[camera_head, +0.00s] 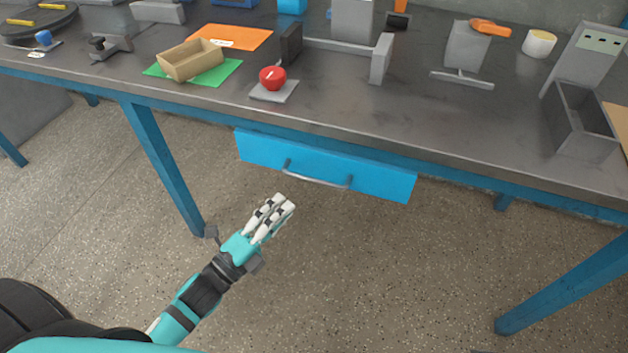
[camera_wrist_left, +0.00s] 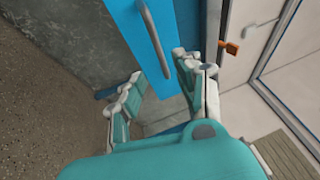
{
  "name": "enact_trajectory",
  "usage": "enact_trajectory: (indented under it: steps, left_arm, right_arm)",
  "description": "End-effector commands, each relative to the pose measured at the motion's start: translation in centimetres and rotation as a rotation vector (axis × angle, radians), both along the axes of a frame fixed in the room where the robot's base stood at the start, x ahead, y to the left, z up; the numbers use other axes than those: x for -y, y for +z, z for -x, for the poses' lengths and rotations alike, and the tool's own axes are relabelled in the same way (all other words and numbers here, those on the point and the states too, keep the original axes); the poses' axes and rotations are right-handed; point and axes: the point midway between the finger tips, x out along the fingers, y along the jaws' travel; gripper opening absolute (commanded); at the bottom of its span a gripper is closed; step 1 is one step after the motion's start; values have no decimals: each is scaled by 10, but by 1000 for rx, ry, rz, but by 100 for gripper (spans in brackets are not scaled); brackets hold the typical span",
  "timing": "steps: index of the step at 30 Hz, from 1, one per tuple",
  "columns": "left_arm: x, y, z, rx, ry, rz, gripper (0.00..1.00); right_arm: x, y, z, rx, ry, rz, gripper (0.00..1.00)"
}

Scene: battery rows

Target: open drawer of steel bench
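The steel bench (camera_head: 330,118) has a grey worktop on blue legs. Its blue drawer (camera_head: 385,184) hangs under the front edge and looks closed. A grey bar handle (camera_head: 318,181) runs across the drawer front. My left gripper (camera_head: 283,203) is below and just left of the handle, apart from it in the head view. In the left wrist view the gripper (camera_wrist_left: 158,68) has its fingers spread and empty. The handle (camera_wrist_left: 154,40) stands ahead, between the fingers' directions, against the blue drawer front (camera_wrist_left: 128,22). My right gripper is in neither view.
On the bench stand a red button on a grey plate (camera_head: 273,79), a cardboard tray (camera_head: 192,60) on a green sheet, and a grey open bin (camera_head: 582,120). A blue bench leg (camera_head: 162,165) stands left of my gripper. The speckled floor (camera_head: 390,270) before the drawer is clear.

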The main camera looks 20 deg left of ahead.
Motion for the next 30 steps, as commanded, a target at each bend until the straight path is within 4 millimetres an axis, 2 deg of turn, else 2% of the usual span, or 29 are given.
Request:
enact_trajectory:
  steps: [6,12,18,27,30]
  left_arm:
    - [20,10,-44,5,-1,-1,34]
    - [34,15,-73,2,0,-1,34]
    - [40,17,-86,0,0,-1,34]
    - [41,18,-88,0,0,-1,34]
    - [41,18,-88,0,0,-1,21]
  right_arm:
    - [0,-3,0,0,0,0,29]
    - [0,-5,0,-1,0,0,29]
    - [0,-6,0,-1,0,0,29]
    - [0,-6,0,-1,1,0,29]
    - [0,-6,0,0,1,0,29]
